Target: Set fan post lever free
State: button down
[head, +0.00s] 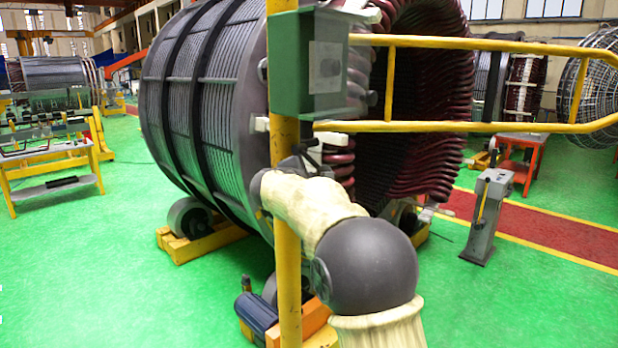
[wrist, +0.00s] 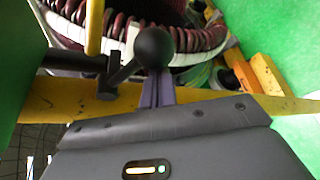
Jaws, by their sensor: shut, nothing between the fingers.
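The fan post lever shows in the wrist view as a dark ball knob (wrist: 153,47) on a short slanted rod, joined at its lower left to a dark bracket beside the yellow post (wrist: 40,100). My gripper (wrist: 158,80) is shut, with nothing between its fingers. Its fingers end right at the knob, which overlaps their tips in the picture; I cannot tell whether they touch. In the head view, the yellow post (head: 287,215) stands upright, and my gripper end (head: 300,165) is beside it, under the green box. The lever is not clear there.
The green box (head: 305,65) is fixed to the post, with yellow rails (head: 450,127) running right. The large stator (head: 215,90) stands behind on yellow roller supports (head: 200,243). A grey pedestal (head: 487,215) stands at right. Green floor (head: 90,260) is clear at left.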

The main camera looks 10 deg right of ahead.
aim_at(318, 168)
jog(key=shift+s+r+p, duration=0.25)
jog(key=shift+s+p, duration=0.05)
jog(key=shift+p, duration=0.05)
jog(key=shift+d+r+n+g+p, duration=0.15)
jog(key=shift+n+g+p, duration=0.15)
jog(key=shift+p, duration=0.1)
jog(key=p, duration=0.1)
jog(key=r, duration=0.1)
jog(key=r+n+p, duration=0.1)
jog(key=shift+s+d+r+g+p, duration=0.15)
jog(key=shift+s+d+g+p, duration=0.15)
jog(key=shift+s+p, duration=0.1)
jog(key=shift+s+d+r+p, duration=0.1)
jog(key=shift+r+p, duration=0.1)
jog(key=shift+r, duration=0.8)
jog(key=shift+s+r+p, duration=0.1)
jog(key=shift+r+p, duration=0.05)
jog(key=shift+r, duration=0.8)
jog(key=shift+f, duration=0.15)
